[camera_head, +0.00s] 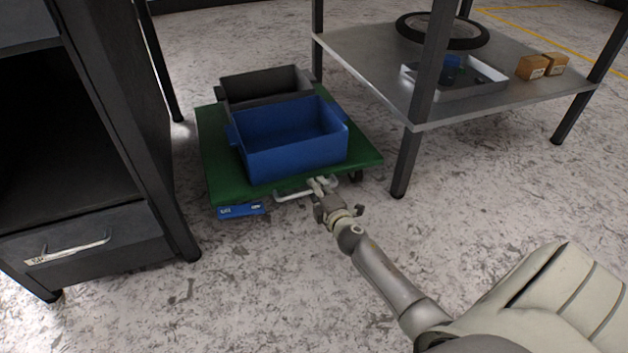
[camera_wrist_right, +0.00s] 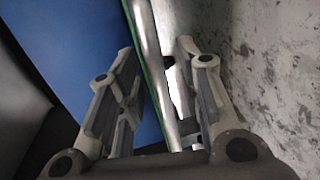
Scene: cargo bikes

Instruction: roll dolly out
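The dolly (camera_head: 214,164) is a low green platform on casters, standing between a dark cabinet and a table. It carries a blue bin (camera_head: 296,160) and a dark grey bin (camera_head: 262,84) behind it. A silver bar handle (camera_head: 290,196) sits on its near edge, beside a blue label (camera_head: 241,210). My right gripper (camera_head: 324,187) is at the right end of this handle. In the right wrist view the handle (camera_wrist_right: 151,65) runs between the fingers of my right gripper (camera_wrist_right: 158,62), which stand apart with a gap beside the bar. My left gripper is not in view.
The cabinet (camera_head: 100,130) with a drawer stands close on the left. The table's leg (camera_head: 405,165) stands just right of the dolly; its lower shelf (camera_head: 370,70) holds a wheel, a tray and small boxes. The floor in front of the dolly is clear apart from my arm overhead.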

